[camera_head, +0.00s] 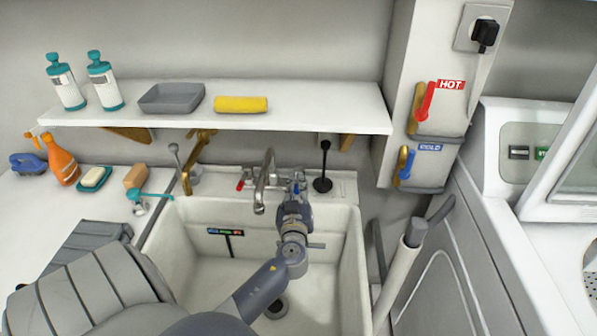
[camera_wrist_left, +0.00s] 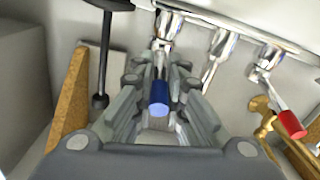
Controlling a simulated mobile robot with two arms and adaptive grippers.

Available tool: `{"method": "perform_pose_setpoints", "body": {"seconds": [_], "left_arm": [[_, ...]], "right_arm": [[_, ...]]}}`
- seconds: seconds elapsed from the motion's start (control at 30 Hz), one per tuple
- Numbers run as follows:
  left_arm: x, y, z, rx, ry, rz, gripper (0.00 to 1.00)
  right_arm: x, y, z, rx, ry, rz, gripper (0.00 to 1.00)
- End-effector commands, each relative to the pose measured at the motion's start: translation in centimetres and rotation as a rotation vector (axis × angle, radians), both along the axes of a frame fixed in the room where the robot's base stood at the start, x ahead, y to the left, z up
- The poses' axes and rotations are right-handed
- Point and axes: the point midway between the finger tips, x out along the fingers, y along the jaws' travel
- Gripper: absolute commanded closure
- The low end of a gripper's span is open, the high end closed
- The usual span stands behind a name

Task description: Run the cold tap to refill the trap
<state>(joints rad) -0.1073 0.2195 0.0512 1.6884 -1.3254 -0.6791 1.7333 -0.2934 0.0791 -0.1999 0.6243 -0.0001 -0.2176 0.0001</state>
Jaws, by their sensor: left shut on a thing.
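The chrome tap (camera_head: 264,181) stands at the back of the white sink (camera_head: 348,240), its spout over the basin. Its blue-tipped cold handle (camera_wrist_left: 159,98) sits between the fingers of my left gripper (camera_wrist_left: 160,78) in the wrist view. My left gripper (camera_head: 294,200) is shut on this handle at the right side of the tap in the head view. The red-tipped hot handle (camera_head: 240,185) is left of the spout and free; it also shows in the wrist view (camera_wrist_left: 290,123). The drain (camera_head: 277,309) is partly hidden behind my arm. No water stream is visible.
A black plunger-like tool (camera_head: 323,168) stands right of the tap. A shelf (camera_head: 215,118) with bottles, a grey tray and a yellow sponge overhangs the back. Separate HOT (camera_head: 425,102) and COLD (camera_head: 406,163) levers are on the right wall panel.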

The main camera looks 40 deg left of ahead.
Motion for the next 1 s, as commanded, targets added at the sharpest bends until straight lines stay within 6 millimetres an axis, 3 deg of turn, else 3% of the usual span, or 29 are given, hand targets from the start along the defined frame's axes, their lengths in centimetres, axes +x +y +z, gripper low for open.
{"method": "perform_pose_setpoints", "body": {"seconds": [0.03, 0.07, 0.13, 0.57, 1.0], "left_arm": [[-0.1, 0.1, -0.2, -0.003, 0.003, 0.004, 1.0], [-0.1, 0.1, -0.2, -0.003, 0.003, 0.004, 0.82], [-0.1, 0.1, -0.2, -0.003, 0.003, 0.004, 0.69], [-0.5, -0.5, -0.1, -0.002, 0.001, 0.002, 0.69], [-7.1, -5.9, -0.2, -0.003, 0.004, 0.003, 0.69]], "right_arm": [[-0.2, 0.0, 0.0, -0.001, 0.004, 0.0, 0.54], [-0.4, 0.0, 0.0, -0.001, 0.005, 0.0, 0.54], [-0.6, -0.1, 0.0, -0.001, 0.01, 0.0, 0.54], [-1.0, -0.4, -0.1, -0.006, 0.015, 0.002, 0.54], [-0.9, -0.2, -0.1, -0.003, 0.014, 0.001, 0.54]]}}
